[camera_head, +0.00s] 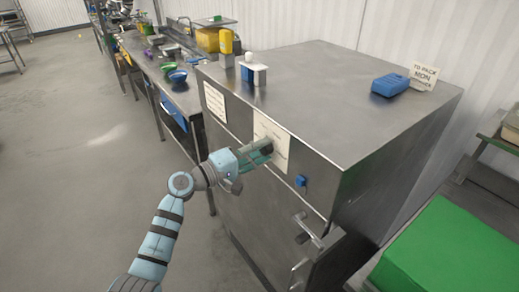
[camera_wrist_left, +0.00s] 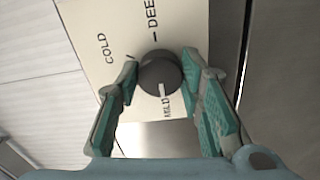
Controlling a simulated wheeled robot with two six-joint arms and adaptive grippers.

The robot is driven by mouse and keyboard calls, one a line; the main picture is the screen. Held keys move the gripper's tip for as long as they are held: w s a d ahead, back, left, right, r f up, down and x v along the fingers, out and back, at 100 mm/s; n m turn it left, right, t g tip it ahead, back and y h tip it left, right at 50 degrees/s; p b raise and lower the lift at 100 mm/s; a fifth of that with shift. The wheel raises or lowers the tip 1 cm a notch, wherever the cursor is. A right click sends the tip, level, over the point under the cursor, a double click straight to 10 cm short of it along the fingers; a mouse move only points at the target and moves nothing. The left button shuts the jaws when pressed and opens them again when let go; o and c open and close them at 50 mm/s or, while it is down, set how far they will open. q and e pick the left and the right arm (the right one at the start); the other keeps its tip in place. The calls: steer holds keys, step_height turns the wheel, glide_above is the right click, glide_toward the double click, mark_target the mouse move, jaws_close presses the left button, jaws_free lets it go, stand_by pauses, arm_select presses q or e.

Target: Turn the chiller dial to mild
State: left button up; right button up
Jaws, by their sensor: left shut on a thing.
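The chiller dial (camera_wrist_left: 156,74) is a dark round knob on a cream plate (camera_wrist_left: 88,20) marked COLD, DEEP and MILD. Its white pointer line faces the MILD mark in the left wrist view. My left gripper (camera_wrist_left: 160,68) is shut on the dial, one finger on each side. In the head view, my left gripper (camera_head: 262,154) reaches the front of the steel chiller (camera_head: 330,90), where its fingers partly cover the plate (camera_head: 275,128) and most of the dial. My right gripper is not in view.
A blue box (camera_head: 390,85) and a card (camera_head: 425,75) stand on the chiller top, with bottles (camera_head: 226,45) at its far left corner. A door handle (camera_head: 308,230) sticks out below the plate. A green block (camera_head: 440,250) is at right. The floor at left is clear.

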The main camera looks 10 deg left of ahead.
arm_select(q)
steer(key=o, duration=1.1)
steer(key=shift+o, duration=0.2)
steer(key=v, duration=1.2)
steer(key=shift+w, duration=0.1)
